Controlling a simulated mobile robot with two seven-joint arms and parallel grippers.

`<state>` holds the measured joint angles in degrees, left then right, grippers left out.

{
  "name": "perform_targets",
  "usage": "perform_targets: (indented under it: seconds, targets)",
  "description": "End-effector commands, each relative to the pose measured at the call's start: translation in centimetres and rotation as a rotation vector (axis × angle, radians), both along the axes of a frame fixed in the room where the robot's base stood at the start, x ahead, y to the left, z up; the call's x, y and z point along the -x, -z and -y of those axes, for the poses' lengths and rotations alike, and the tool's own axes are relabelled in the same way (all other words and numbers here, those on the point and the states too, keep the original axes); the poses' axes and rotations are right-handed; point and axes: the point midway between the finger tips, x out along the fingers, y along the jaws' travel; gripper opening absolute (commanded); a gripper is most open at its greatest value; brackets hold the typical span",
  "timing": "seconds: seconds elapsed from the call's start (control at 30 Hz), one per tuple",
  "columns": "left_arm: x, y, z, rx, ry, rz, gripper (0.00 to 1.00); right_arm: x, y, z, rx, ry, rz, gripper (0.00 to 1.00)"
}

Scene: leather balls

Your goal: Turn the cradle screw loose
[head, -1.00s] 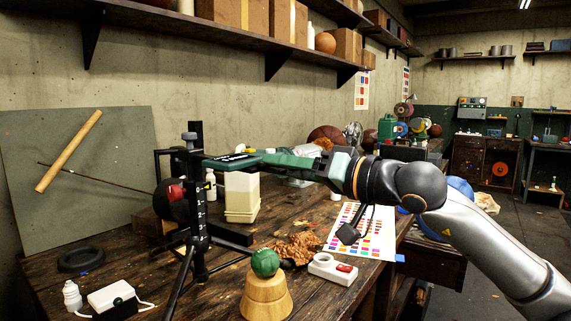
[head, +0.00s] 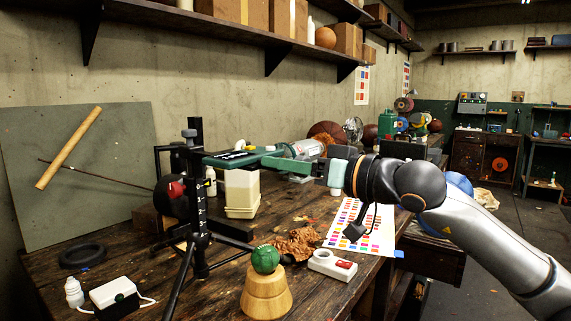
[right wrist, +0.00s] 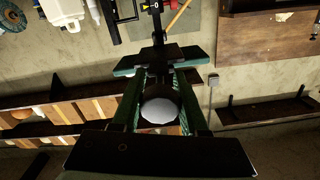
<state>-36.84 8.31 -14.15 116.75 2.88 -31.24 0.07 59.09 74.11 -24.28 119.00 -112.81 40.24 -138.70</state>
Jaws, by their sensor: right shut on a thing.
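The black cradle stand (head: 197,215) stands on the bench at the left, with a marked post and a grey-topped knob (head: 188,134). A dark ball with a red patch (head: 176,188) sits at its left side. My right gripper (head: 208,160) reaches in from the right, its long green fingers level and their tips at the post. It is shut on the cradle screw, which the fingers hide in the head view. In the right wrist view the fingertips (right wrist: 157,60) meet dark parts in front of the marked post (right wrist: 157,18). My left gripper is not in view.
A green ball (head: 265,259) rests on a wooden stand (head: 266,294) in front. A cream container (head: 241,192) stands behind the stand. A shelf (head: 220,30) runs above.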

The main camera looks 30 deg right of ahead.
Motion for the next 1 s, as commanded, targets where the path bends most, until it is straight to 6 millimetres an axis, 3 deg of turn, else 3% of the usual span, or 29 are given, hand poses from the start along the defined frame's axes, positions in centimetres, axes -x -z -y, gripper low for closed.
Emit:
perform_targets:
  seconds: [0.13,0.17,0.4,0.77,1.0]
  targets:
    - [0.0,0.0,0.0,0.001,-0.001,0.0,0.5,0.0,0.0,0.0,0.003,0.001,0.001,0.0]
    - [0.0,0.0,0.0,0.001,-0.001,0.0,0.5,0.0,0.0,0.0,0.003,0.001,0.001,0.46]
    - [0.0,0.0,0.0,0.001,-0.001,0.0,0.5,0.0,0.0,0.0,0.001,0.001,0.0,0.73]
    - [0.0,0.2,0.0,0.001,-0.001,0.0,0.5,0.3,0.1,0.2,0.0,0.002,0.0,0.73]
    - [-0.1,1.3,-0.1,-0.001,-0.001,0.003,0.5,2.7,0.4,1.2,0.005,0.006,-0.001,0.73]
